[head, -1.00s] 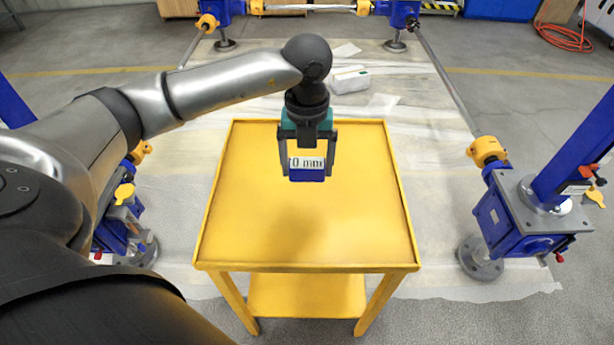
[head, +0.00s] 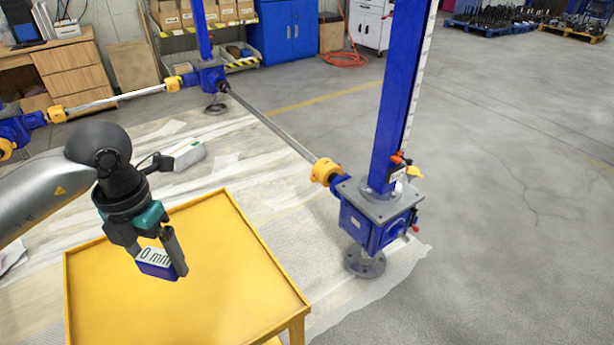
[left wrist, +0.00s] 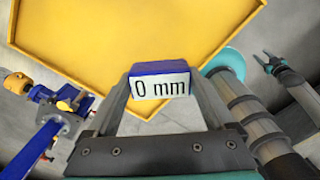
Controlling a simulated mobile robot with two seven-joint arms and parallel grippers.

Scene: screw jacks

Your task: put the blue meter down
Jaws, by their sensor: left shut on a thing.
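The blue meter (head: 156,262) is a small blue block with a white face reading "0 mm". My left gripper (head: 160,264) is shut on it and holds it over the yellow table (head: 215,290). In the left wrist view the meter (left wrist: 160,88) sits between the two fingers (left wrist: 160,95), its face towards the camera, with the yellow tabletop (left wrist: 130,35) beyond it. The gap between meter and tabletop is hard to judge. My right gripper (left wrist: 270,62) shows at the right of the left wrist view, apart from the meter, its jaws apart and empty.
A blue screw jack (head: 375,220) with a tall column stands right of the table. A shaft (head: 270,125) runs from it to another jack (head: 210,78) at the back. The visible tabletop is bare.

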